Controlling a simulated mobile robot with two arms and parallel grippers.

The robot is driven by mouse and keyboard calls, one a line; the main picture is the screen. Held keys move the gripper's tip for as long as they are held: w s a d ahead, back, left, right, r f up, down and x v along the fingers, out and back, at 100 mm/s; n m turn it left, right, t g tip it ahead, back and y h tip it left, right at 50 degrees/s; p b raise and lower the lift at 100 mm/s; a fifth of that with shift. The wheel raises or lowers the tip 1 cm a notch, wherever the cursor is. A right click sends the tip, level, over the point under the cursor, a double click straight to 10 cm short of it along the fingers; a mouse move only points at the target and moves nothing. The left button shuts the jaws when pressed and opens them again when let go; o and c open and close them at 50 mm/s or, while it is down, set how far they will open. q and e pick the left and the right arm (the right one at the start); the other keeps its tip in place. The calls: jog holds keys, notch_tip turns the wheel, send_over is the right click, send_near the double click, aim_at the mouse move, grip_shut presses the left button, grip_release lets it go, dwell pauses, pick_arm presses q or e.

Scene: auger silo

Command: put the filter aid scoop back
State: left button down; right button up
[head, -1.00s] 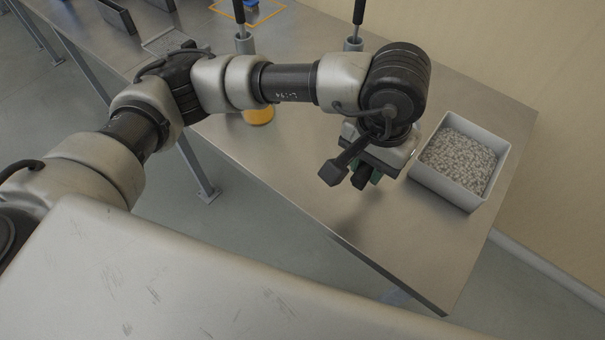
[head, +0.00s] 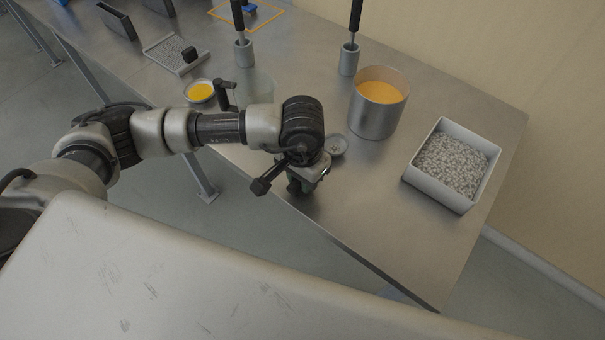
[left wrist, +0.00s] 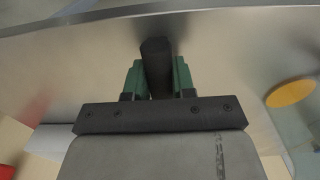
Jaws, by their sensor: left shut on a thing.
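My left gripper (head: 299,188) is over the front part of the steel table, left of the white bin. In the left wrist view its green fingers (left wrist: 158,82) are shut on a dark bar-like handle (left wrist: 156,62), which I take to be the filter aid scoop's. The white rectangular bin (head: 408,173) at the right holds grey-white granules (head: 452,166). My right gripper is not in view.
A steel pot (head: 373,120) of orange content stands behind the gripper. The table right of the gripper is clear up to the bin.

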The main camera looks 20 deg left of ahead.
pick_arm(q)
jog(key=shift+f, duration=0.2)
jog(key=shift+f+b, duration=0.2)
jog(key=shift+b, duration=0.1)
jog(key=c, duration=0.9)
grip_release()
jog(key=shift+c, duration=0.2)
jog(key=shift+r, duration=0.1)
jog(key=shift+r+p, duration=0.25)
jog(key=shift+p, duration=0.15)
notch_tip(320, 180, up, 12)
jog(key=b, duration=0.2)
